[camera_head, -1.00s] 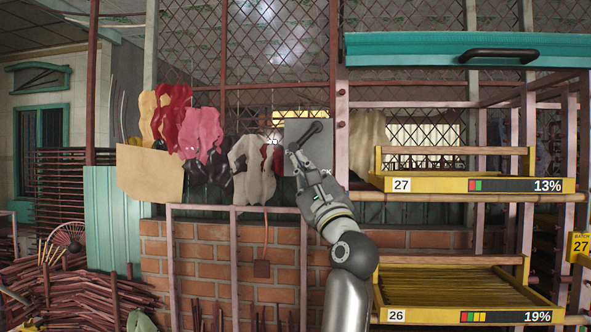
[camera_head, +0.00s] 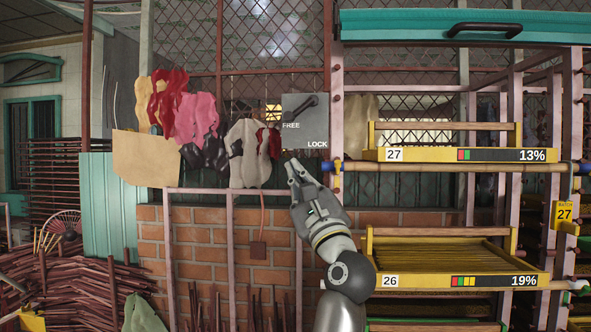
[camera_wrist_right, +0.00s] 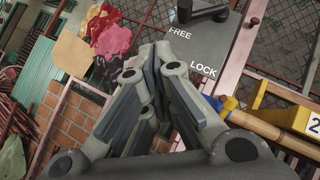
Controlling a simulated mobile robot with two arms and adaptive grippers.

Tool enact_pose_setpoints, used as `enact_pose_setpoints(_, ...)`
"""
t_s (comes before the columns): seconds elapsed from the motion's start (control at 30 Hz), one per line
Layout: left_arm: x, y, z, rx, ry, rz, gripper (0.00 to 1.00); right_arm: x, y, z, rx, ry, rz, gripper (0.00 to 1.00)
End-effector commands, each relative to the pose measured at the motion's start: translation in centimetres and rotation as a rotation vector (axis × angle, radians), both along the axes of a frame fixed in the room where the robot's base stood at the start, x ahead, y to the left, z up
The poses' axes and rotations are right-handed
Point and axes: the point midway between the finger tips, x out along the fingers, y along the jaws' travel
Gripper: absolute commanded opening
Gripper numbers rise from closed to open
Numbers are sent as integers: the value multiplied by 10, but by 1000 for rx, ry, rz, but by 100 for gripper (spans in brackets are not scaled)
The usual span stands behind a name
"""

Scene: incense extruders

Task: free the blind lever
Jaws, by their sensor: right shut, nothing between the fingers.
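The blind lever (camera_head: 303,107) is a dark bar on a grey plate (camera_head: 310,130) marked FREE at upper left and LOCK at lower right. In the head view the bar slants from upper right down to its left end, near the word FREE. The lever also shows in the right wrist view (camera_wrist_right: 203,14), cut by the top edge. My right gripper (camera_head: 291,163) is shut and empty, just below the plate and apart from the lever. The teal blind (camera_head: 400,28) with a black handle (camera_head: 490,28) is at the top right. My left gripper is not in view.
Yellow trays numbered 27 (camera_head: 450,155) and 26 (camera_head: 455,281) stand on the rack at right. Coloured gloves (camera_head: 193,118) and a cardboard sheet (camera_head: 146,158) hang left of the plate. A pink post (camera_head: 337,120) stands right beside the plate.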

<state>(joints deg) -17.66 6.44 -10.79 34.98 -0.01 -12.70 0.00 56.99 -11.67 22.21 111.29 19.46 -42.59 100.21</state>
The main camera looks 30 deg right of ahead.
Motion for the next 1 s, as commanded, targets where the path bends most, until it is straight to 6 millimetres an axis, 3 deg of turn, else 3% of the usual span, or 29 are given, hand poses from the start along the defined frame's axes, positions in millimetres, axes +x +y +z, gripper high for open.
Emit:
enact_pose_setpoints(0.2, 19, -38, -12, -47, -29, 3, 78, -21, 4, -18, 1, -1, 2, 0)
enact_pose_setpoints(0.3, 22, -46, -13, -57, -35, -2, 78, -24, 4, -19, 0, -1, 1, 0)
enact_pose_setpoints(0.6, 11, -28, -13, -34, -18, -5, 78, -25, 4, -19, 1, 0, 1, 0)
enact_pose_setpoints(0.87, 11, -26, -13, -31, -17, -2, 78, -23, 4, -20, -2, 3, 0, 0)
enact_pose_setpoints(1.0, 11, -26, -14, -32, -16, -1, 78, 1, 11, -47, -56, 72, -22, 0)
